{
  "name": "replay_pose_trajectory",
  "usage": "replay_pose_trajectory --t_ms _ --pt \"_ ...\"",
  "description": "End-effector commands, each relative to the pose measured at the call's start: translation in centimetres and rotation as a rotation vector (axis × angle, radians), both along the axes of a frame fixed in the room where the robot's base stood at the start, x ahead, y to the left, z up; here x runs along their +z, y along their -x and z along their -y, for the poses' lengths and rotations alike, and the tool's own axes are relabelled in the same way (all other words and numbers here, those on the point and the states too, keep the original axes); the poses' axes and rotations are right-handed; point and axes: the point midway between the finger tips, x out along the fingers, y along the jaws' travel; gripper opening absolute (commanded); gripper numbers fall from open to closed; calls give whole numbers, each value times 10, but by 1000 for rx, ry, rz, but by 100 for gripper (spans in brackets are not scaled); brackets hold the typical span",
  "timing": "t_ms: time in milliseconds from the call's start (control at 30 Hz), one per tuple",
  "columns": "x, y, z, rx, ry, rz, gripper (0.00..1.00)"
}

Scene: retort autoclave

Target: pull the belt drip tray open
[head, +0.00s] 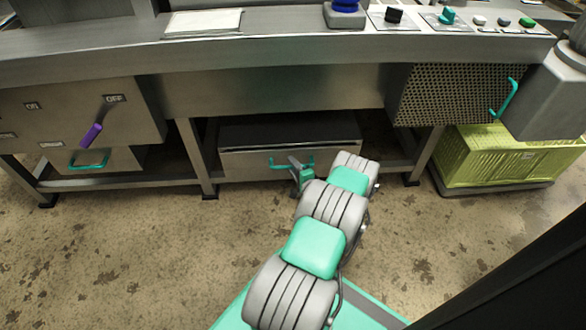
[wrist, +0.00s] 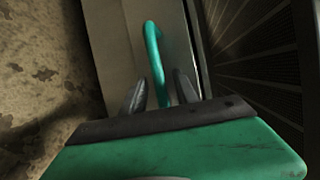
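The belt drip tray appears as a grey drawer-like box (head: 245,165) low under the machine's middle, its front toward me. It carries a teal bar handle (head: 277,164), which also shows in the wrist view (wrist: 153,45). My gripper (head: 303,168) is at the handle's right part. In the wrist view my gripper (wrist: 160,92) is open, with one dark finger on each side of the handle's near end. Gaps show between the bar and both fingers. My gripper hides part of the handle in the head view.
A left panel has a purple lever (head: 92,135) near an OFF label and a teal handle (head: 89,160) below. A perforated panel (head: 455,94) and a yellow-green crate (head: 510,160) stand right. Frame legs (head: 196,155) flank the tray. Stained floor in front is clear.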

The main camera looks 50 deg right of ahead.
Motion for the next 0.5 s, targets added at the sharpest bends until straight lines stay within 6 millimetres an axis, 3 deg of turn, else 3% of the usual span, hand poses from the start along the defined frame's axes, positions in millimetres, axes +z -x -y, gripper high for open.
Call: replay_pose_trajectory --t_ms 167,500 --pt "1 1 1 -1 0 0 34" --pt "0 1 1 -1 1 -1 6"
